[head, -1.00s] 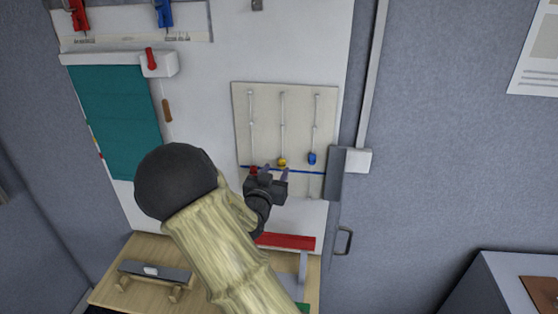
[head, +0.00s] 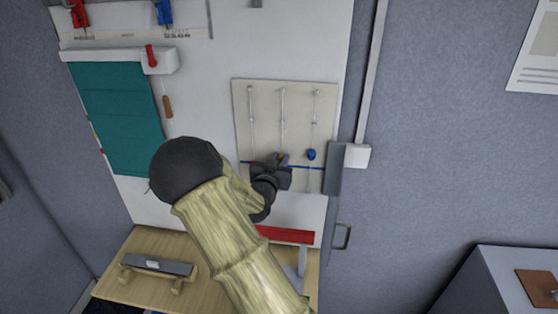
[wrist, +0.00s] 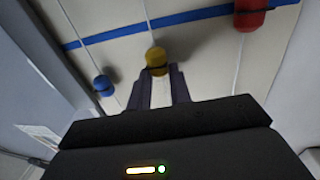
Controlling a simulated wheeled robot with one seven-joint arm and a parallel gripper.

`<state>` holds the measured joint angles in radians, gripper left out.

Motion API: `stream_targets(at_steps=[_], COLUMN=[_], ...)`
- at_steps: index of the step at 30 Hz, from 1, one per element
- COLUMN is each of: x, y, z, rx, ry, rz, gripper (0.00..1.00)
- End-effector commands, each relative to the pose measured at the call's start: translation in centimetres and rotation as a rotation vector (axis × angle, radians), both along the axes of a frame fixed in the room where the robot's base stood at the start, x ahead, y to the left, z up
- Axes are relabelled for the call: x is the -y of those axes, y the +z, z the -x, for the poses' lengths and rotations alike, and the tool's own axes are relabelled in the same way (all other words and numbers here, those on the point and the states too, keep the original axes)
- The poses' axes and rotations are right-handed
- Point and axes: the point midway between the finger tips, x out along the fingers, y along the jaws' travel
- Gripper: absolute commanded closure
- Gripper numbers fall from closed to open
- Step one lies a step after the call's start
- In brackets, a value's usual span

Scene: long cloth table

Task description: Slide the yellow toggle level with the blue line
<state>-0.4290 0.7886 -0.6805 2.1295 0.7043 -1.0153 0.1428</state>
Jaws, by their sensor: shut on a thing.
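The yellow toggle (wrist: 156,58) sits on the middle cord of the pale board (head: 243,110). My gripper (wrist: 160,70) is shut on it, with one purple finger on each side. In the wrist view, which looks upside down compared with the head view, the toggle lies a short gap from the blue line (wrist: 110,34), on the same side as the blue toggle (wrist: 103,85). In the head view my gripper (head: 281,158) hides most of the yellow toggle and part of the blue line (head: 310,168).
The red toggle (wrist: 250,14) overlaps the blue line on its own cord. The blue toggle (head: 311,154) hangs above the line on the right cord. A grey box (head: 333,168) borders the board's lower right. A red bar (head: 286,235) stands below.

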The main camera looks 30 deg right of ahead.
Motion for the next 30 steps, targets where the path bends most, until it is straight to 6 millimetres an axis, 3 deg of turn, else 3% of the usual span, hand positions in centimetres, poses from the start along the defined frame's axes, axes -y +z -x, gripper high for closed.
stream_targets(at_steps=[15, 27, 28, 30], x=[-0.1, -0.1, -0.1, -0.1], y=[-3.8, -3.8, -3.8, -3.8], z=[0.0, 0.0, 0.0, 0.0], rx=[0.000, -0.001, -0.001, -0.001], ry=[0.002, 0.003, 0.003, 0.002], rz=[-0.001, -0.001, -0.001, -0.001], gripper=[1.00, 1.00, 0.74, 0.60])
